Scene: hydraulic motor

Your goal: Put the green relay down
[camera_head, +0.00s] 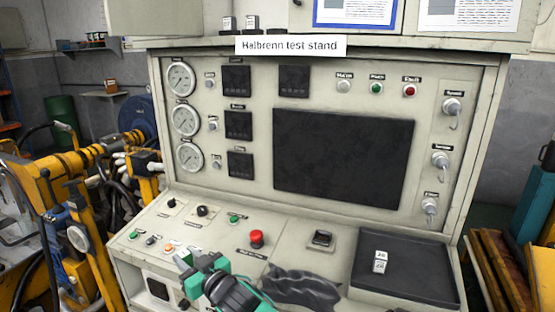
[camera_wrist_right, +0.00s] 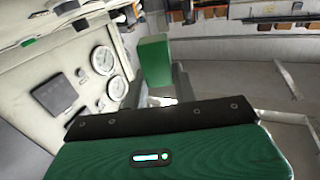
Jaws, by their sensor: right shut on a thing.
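My right gripper (camera_head: 190,268), green and black, is low in the head view, over the left part of the stand's sloping control desk. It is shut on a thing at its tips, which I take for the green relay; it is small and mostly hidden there. My left gripper is not in view.
The test stand's upright panel (camera_head: 255,170) rises behind the desk, with gauges and a dark screen (camera_head: 343,157). A red button (camera_head: 257,238) and a black switch (camera_head: 321,238) stick up from the desk. Two small relays (camera_head: 240,22) stand on the ledge above. Yellow machinery (camera_head: 75,210) is at left.

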